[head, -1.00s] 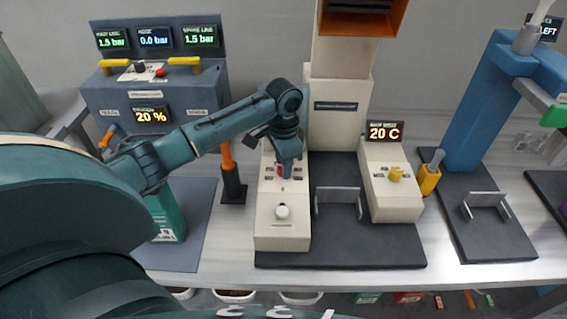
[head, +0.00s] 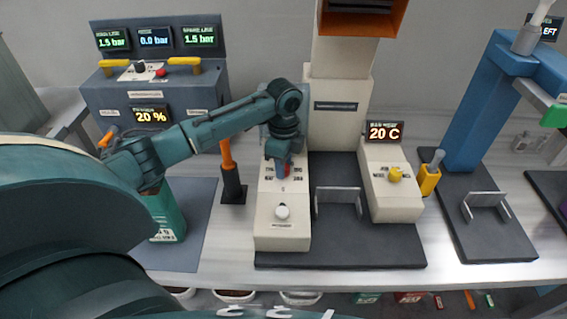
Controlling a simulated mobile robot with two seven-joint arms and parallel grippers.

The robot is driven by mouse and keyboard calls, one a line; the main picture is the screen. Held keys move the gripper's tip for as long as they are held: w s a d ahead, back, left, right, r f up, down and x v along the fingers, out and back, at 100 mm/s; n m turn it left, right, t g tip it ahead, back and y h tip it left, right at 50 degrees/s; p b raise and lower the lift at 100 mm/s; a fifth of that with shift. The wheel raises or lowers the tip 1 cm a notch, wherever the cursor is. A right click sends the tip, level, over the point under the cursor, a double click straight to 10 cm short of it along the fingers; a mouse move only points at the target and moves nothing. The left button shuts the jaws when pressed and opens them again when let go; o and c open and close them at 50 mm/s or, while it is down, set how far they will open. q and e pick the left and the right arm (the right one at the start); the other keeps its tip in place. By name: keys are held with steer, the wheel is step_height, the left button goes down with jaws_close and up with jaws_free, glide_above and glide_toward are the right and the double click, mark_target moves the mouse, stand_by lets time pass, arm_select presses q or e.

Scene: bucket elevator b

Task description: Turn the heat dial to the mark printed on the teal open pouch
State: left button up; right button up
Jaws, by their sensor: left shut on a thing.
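A cream box with a yellow dial (head: 395,174) stands right of the machine column, and its display (head: 384,132) reads 20 C. That dial is untouched. My left gripper (head: 281,171) is over the left cream control box (head: 268,232), shut on a small red knob (head: 285,172) that it mostly hides. Marks are printed around that knob, too small to read. A teal pouch-like container (head: 168,222) stands at left, partly behind my arm; print shows low on its front but is not legible. My right gripper is not in view.
A white knob (head: 282,211) sits nearer on the control box. A metal bracket (head: 338,197) stands on the dark base to its right. An orange-handled tool (head: 230,175) stands upright in a holder at left. A yellow holder (head: 430,180) stands right of the dial box.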

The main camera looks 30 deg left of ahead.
arm_select(q)
steer(key=shift+r, duration=0.1)
stand_by(0.3)
steer(key=o, duration=1)
steer(key=shift+c, duration=0.2)
step_height(320, 180, up, 13)
steer(key=b, duration=0.1)
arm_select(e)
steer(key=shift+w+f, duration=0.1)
